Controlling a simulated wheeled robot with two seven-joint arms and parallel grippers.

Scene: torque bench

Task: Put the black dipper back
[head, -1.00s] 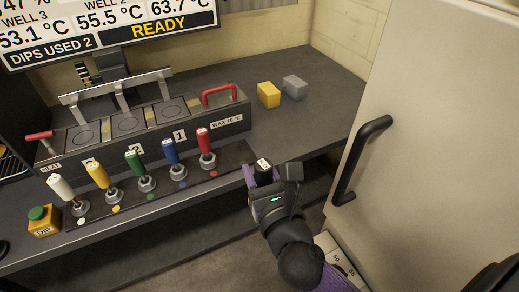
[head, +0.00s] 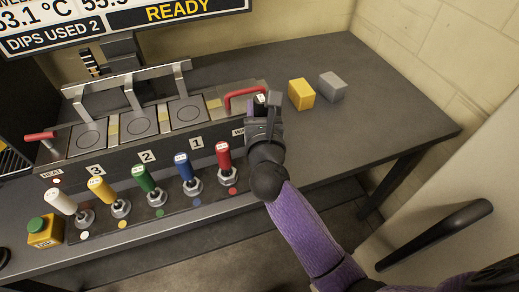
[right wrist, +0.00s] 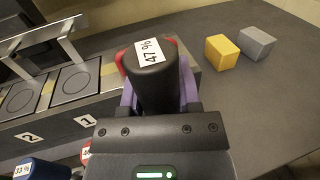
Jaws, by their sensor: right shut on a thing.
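My right gripper (head: 262,108) is shut on the black dipper (right wrist: 158,78), whose handle top carries a "47 %" label in the right wrist view. The gripper hides most of the dipper in the head view. It is over the right end of the wax heater block (head: 213,142), in front of the red handle (head: 240,94). The dipper's lower end is hidden. The dipper rack (head: 178,208) along the bench front holds white (head: 61,202), yellow (head: 101,190), green (head: 144,179), blue (head: 186,168) and red (head: 224,156) dippers. My left gripper is not in view.
A yellow block (head: 301,94) and a grey block (head: 332,86) stand on the bench right of the heater. The bench (head: 370,120) is clear around them. A screen (head: 120,20) reads "READY".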

